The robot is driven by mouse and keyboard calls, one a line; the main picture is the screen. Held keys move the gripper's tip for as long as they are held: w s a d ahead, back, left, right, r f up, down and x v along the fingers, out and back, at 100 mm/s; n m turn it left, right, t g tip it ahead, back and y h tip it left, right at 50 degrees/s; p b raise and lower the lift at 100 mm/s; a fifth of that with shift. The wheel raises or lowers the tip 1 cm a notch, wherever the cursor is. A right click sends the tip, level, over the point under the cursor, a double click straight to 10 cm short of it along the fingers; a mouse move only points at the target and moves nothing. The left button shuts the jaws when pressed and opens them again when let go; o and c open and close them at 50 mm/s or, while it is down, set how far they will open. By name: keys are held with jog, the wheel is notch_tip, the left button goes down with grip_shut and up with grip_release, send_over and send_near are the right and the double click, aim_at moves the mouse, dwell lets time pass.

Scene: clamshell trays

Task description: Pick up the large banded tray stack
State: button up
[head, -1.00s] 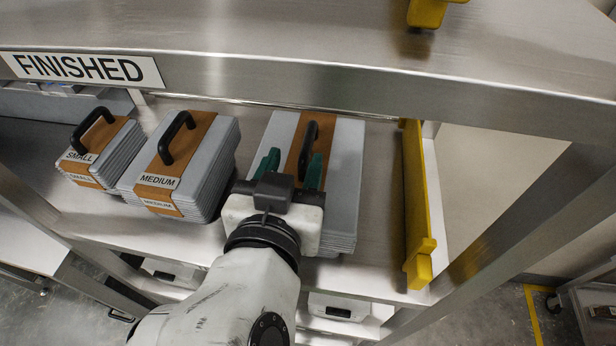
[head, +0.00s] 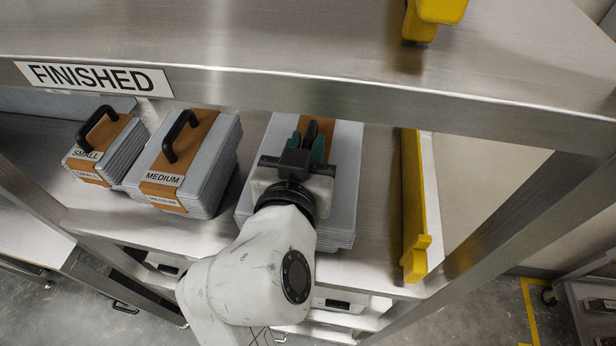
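The large banded tray stack (head: 343,190) is a block of grey trays with an orange-brown band and a black handle (head: 311,131) on top. It stands on the steel shelf, right of the other two stacks. My gripper (head: 307,145) is over the stack with its green fingers at the near part of the handle, one on each side. The fingers are drawn close together; whether they press on the handle is hard to see. My wrist hides the front of the stack and its label.
The medium stack (head: 218,160) and small stack (head: 125,150) stand to the left. A yellow guide rail (head: 412,205) runs along the right side, with bare shelf between. The upper shelf's front edge, with the FINISHED sign (head: 95,78), overhangs the stacks.

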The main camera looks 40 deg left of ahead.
grip_shut()
dwell(0.9)
jog(key=shift+r, duration=0.15)
